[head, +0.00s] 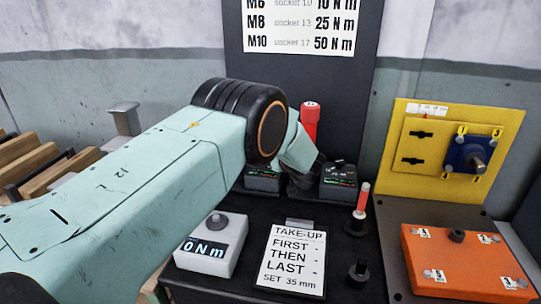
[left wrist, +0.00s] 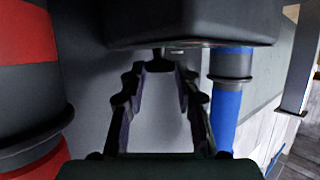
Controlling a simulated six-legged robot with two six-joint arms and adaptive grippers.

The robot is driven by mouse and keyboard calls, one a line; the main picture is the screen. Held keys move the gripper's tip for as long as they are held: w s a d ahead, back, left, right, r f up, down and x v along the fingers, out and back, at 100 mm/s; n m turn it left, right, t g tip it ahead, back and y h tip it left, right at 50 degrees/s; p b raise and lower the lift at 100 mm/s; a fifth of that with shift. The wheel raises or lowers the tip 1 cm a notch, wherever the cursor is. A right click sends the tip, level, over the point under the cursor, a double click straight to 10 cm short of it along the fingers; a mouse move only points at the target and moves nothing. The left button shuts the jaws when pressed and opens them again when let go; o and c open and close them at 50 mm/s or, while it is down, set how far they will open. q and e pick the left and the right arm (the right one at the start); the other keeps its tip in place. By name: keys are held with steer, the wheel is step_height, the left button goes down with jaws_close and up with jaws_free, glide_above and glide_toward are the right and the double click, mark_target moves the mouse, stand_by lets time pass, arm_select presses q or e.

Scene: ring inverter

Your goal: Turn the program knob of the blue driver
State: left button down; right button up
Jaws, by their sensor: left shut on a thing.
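My left gripper (left wrist: 160,68) is shut on a small dark knob (left wrist: 158,52) under a dark box (left wrist: 190,22) in the left wrist view. The blue driver (left wrist: 226,98) stands just right of the fingers, partly behind that box. A red driver (left wrist: 28,80) is close at the left; it also shows in the head view (head: 309,122). In the head view, my left arm covers most of the gripper and I cannot make out the blue driver. Two dark boxes with lit displays, left (head: 262,181) and right (head: 338,181), flank the gripper area. My right gripper is not in view.
A yellow panel (head: 394,150) and an orange block (head: 458,270) stand at the right. A torque chart (head: 300,28) is behind.

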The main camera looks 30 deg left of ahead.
arm_select(q)
steer(key=shift+w+r+n+g+y, duration=0.15)
steer(key=shift+n+g+y, duration=0.25)
steer(key=shift+n+g, duration=0.1)
steer(key=c, duration=1.4)
jaws_free()
steer(key=shift+c, duration=0.2)
steer(key=o, duration=0.4)
steer(key=shift+a+f, duration=0.15)
steer(key=shift+f, duration=0.05)
steer(key=shift+d, duration=0.2)
steer(key=v, duration=1.2)
steer(key=shift+a+r, duration=0.1)
steer(key=shift+r, duration=0.05)
steer(key=shift+b, duration=0.3)
